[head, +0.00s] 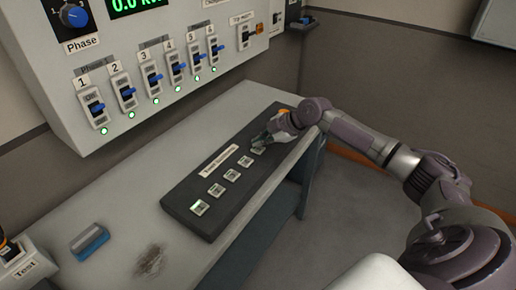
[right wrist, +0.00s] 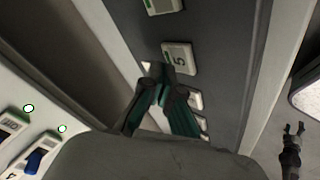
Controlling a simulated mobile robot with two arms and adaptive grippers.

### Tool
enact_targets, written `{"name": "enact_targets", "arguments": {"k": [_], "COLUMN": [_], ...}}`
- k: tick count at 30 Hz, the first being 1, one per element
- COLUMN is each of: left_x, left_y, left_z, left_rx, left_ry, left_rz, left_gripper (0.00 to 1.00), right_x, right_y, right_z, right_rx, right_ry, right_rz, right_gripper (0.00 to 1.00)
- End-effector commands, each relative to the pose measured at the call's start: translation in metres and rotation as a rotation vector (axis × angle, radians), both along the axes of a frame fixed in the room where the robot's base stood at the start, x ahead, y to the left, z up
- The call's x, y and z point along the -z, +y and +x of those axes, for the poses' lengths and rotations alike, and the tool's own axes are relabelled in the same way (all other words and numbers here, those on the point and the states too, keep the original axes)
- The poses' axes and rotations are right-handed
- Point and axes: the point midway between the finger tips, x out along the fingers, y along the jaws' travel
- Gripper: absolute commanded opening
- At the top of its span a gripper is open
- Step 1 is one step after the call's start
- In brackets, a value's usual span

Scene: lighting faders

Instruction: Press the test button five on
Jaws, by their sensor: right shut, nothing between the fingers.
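The dark button box (head: 183,205) lies on the grey bench with a row of square pale buttons. The nearest button (head: 200,207) has a greenish centre. In the right wrist view, the test button marked 5 (right wrist: 180,58) shows whole. My right gripper (head: 261,143) is shut and empty, over the far end of the row. In the right wrist view its fingertips (right wrist: 164,82) appear close beside button 5; contact cannot be told. They partly hide other buttons (right wrist: 195,100). A small two-pronged shape at the right edge there may be my left gripper (right wrist: 293,132); its state is unclear.
The wall panel (head: 60,105) above the bench has numbered blue faders with green lights below. A blue-and-grey block (head: 90,242) and a dark smudge (head: 149,260) are on the near bench. A box marked Test (head: 27,268) stands at lower left.

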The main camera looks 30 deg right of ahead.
Motion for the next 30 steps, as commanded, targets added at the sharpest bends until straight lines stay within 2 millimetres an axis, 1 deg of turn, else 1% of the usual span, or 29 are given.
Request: {"name": "enact_targets", "arguments": {"k": [14,22,30], "left_x": [0.0002,0.0058,0.0052], "left_y": [-0.0009,-0.0015,-0.0018], "left_z": [0.0012,0.0018,0.0023], "left_rx": [0.001,0.001,0.000], "left_ry": [-0.002,-0.003,-0.004], "left_rz": [-0.001,-0.002,-0.002], "left_gripper": [0.66,0.66,0.66], "right_x": [0.0002,0.0091,0.0089], "right_y": [-0.0001,0.0001,-0.0001], "right_z": [0.0000,-0.0002,-0.0001], "right_rx": [0.000,0.001,0.000], "right_ry": [0.000,0.000,0.000], "right_rz": [0.000,0.001,0.000], "right_gripper": [0.00,0.00,0.00]}}
